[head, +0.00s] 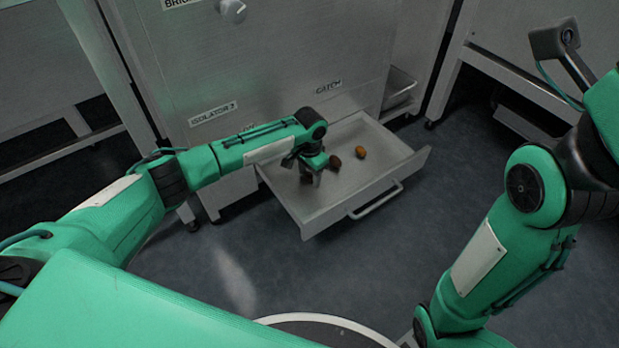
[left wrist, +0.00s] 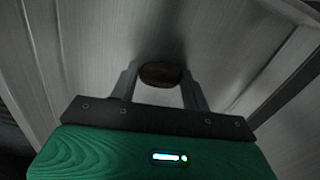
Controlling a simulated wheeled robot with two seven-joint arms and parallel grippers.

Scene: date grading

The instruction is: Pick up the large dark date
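A dark brown date (left wrist: 160,74) lies between the fingertips of my left gripper (left wrist: 160,84) in the left wrist view, with a finger against each end. In the head view, the left gripper (head: 311,178) points down into the open metal drawer (head: 385,160), and the date between its fingers cannot be made out. A dark date (head: 335,161) lies on the drawer floor just right of the gripper. A lighter orange-brown date (head: 361,152) lies further right. My right gripper is out of view.
The drawer juts from a grey cabinet (head: 270,60), with a front handle (head: 376,201) and raised side walls around the gripper. Metal tables stand at left and right. The drawer's right part is bare, and the dark floor before it is clear.

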